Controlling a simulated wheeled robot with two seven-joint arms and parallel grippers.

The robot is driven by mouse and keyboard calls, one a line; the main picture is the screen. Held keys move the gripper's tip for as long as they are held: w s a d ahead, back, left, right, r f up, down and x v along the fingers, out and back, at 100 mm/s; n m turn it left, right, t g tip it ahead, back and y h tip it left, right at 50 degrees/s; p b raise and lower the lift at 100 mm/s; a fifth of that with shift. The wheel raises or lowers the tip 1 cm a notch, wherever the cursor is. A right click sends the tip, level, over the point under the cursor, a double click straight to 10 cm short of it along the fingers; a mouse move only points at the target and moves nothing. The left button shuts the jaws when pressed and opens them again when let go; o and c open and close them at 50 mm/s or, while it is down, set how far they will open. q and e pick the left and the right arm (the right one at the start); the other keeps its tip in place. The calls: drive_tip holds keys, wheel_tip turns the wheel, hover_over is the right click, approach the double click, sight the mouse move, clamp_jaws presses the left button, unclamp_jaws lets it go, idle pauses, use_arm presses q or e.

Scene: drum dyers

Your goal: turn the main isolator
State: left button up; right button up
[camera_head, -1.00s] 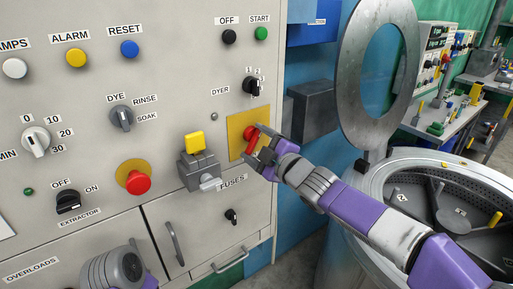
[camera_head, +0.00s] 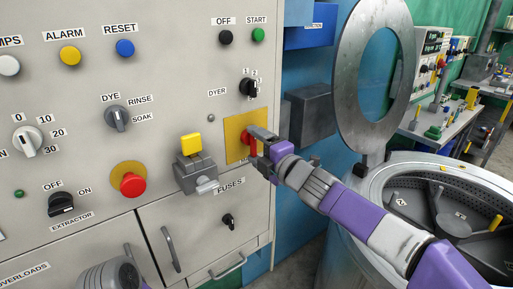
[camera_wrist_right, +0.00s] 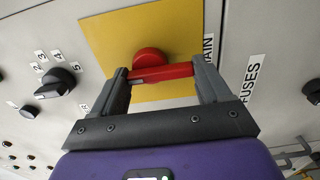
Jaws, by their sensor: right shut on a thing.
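The main isolator is a red rotary handle (camera_wrist_right: 160,70) on a yellow plate (camera_wrist_right: 108,28) in the right wrist view. In the head view the yellow plate (camera_head: 233,138) is on the panel's right side, and the red handle (camera_head: 252,147) shows partly behind my gripper. My right gripper (camera_wrist_right: 165,80) is shut on the handle's red bar, with one finger at each end. It also shows in the head view (camera_head: 262,145). My left arm (camera_head: 112,274) shows only in part at the bottom left; its gripper fingers are not visible.
A grey switch box with a yellow top (camera_head: 191,144) and a lever stands out left of the isolator. A red mushroom button (camera_head: 132,184) sits further left. The open drum (camera_head: 440,185) with its raised ring lid (camera_head: 345,90) is at the right, close to my right forearm.

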idle(0.4)
drive_tip(key=o, duration=1)
drive_tip(key=p+v, duration=0.1)
drive_tip(key=v, duration=0.6)
drive_tip(key=shift+s+d, duration=0.2)
